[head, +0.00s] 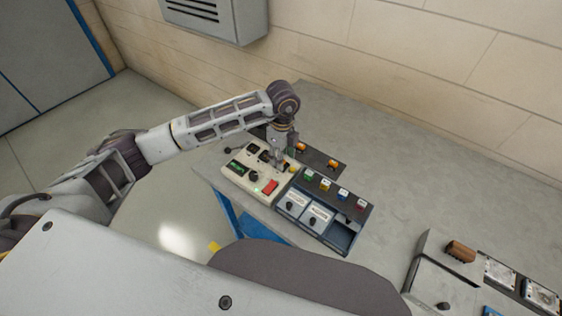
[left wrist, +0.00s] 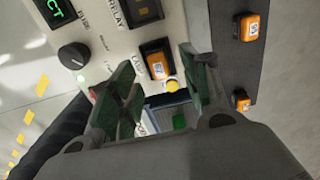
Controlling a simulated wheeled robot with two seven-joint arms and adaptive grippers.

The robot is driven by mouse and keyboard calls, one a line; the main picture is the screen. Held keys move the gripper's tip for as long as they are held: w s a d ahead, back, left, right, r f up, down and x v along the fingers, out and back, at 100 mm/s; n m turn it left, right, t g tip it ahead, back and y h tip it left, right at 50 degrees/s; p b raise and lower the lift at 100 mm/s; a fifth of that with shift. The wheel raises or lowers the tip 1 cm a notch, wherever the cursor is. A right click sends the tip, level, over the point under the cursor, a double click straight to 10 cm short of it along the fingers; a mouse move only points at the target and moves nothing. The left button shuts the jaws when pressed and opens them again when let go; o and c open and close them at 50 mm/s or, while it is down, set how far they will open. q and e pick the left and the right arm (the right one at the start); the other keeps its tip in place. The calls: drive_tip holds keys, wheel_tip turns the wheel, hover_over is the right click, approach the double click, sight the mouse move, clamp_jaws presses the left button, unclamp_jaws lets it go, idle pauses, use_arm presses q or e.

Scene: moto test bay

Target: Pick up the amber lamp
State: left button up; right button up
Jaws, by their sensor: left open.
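Several amber-orange blocks with pale labels show. In the left wrist view one amber block (left wrist: 158,64) sits in a socket of the cream test panel (left wrist: 112,22), beside a small yellow dome (left wrist: 172,86). Two more, an upper amber block (left wrist: 250,27) and a lower amber block (left wrist: 241,101), sit on a dark strip to the right; they also show in the head view (head: 301,147) (head: 334,164). I cannot tell which is the named lamp. My left gripper (left wrist: 157,72) is open and empty, its green-padded fingers either side of the socketed block. My right gripper is not seen.
The cream panel (head: 236,181) has a green display, knobs and a red switch (head: 271,187). A dark tray (head: 327,236) with coloured pieces and two dials adjoins it. More equipment (head: 440,283) stands at the lower right. The grey bench (head: 420,180) between is clear.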

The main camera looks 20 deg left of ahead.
use_arm(q)
drive_tip(key=shift+f, duration=0.9)
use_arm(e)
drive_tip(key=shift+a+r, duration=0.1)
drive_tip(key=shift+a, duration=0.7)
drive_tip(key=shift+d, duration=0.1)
use_arm(q)
drive_tip(key=shift+c, duration=0.8)
drive_tip(key=c, duration=0.8)
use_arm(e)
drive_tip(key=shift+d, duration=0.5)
use_arm(q)
drive_tip(key=shift+c, duration=0.2)
